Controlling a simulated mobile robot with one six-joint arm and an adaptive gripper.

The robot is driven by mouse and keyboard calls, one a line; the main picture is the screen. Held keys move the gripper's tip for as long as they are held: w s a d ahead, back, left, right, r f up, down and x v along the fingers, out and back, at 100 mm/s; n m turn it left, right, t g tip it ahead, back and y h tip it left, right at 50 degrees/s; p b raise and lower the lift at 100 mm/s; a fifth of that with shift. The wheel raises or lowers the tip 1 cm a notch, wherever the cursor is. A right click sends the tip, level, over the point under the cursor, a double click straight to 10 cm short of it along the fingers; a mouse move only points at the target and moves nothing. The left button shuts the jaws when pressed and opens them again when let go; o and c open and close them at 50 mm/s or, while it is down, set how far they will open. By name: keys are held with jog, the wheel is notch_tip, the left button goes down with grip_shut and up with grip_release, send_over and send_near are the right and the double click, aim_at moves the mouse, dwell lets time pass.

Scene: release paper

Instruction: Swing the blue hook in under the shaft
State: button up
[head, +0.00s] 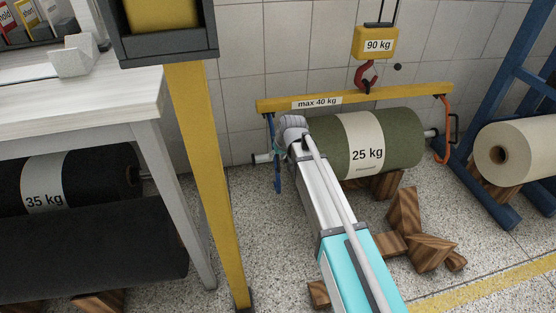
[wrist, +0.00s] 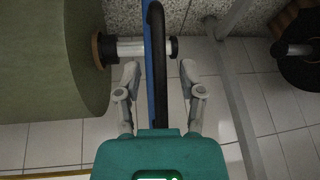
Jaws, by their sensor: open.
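The blue hook (head: 276,160) hangs from the left end of the yellow beam (head: 385,97), close to the shaft's (head: 262,158) left end. In the wrist view the blue hook (wrist: 148,70) is a narrow upright strip with a black handle (wrist: 158,50), crossing in front of the shaft (wrist: 128,48). My gripper (wrist: 160,72) is open, its fingers on either side of the handle; I see no clear contact. My arm hides the gripper's fingers in the head view. Whether the hook's lower end is under the shaft is unclear.
The shaft runs through the green 25 kg roll (head: 393,140). The orange hook (head: 443,145) curves around its right end. Above are a red crane hook (head: 366,75) and yellow 90 kg block (head: 376,43). Wooden chocks (head: 404,212), a yellow post (head: 205,170) and blue rack (head: 500,100) stand nearby.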

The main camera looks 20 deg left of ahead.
jog(key=shift+f, duration=0.15)
grip_shut()
dwell(0.4)
